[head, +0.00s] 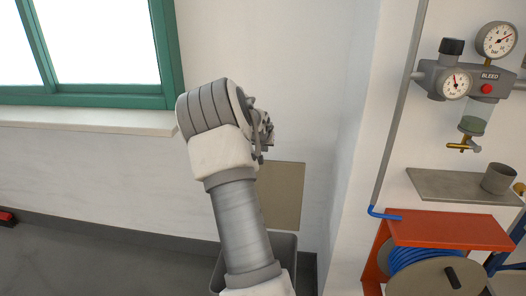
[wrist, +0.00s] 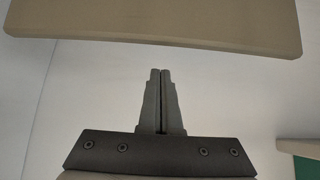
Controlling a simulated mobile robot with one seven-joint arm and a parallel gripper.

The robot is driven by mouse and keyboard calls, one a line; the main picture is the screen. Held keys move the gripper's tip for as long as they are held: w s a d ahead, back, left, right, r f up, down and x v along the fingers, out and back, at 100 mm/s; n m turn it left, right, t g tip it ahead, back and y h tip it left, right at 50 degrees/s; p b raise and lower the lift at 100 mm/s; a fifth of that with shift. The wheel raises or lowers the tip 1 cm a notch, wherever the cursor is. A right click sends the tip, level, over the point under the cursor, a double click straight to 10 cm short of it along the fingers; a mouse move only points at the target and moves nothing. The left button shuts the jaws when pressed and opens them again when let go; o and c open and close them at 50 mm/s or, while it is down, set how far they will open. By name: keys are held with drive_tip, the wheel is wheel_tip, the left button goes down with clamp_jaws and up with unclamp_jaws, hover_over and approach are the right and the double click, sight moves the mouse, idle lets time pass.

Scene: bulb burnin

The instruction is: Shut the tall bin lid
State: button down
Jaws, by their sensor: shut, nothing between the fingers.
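The tall bin (head: 289,250) is grey and stands at the bottom of the head view, against the wall and mostly hidden behind my arm. Its beige lid (head: 284,195) stands up, open, in front of the white wall. The lid's left part is hidden by my arm. In the wrist view a beige panel, which looks like the lid (wrist: 150,20), crosses the top edge, beyond my fingertips. My gripper (wrist: 161,71) is shut and empty, with clear space between its tips and that panel in the picture. In the head view my wrist largely hides the fingers.
A green-framed window (head: 110,97) with a pale sill (head: 90,121) is on the left. On the right are a wall corner, pressure gauges (head: 497,40), a grey shelf (head: 450,186) with a cup, and an orange bracket (head: 450,229) over a blue hose reel.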

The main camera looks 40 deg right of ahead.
drive_tip(key=b+x, duration=0.1)
drive_tip(key=x, duration=0.5)
drive_tip(key=shift+s+a+f+b, duration=0.1)
drive_tip(key=shift+s+a+b, duration=0.3)
drive_tip(key=shift+s+a, duration=0.35)
drive_tip(key=shift+s+a+b, duration=0.4)
drive_tip(key=shift+s+a, duration=0.15)
drive_tip(key=shift+a, duration=0.35)
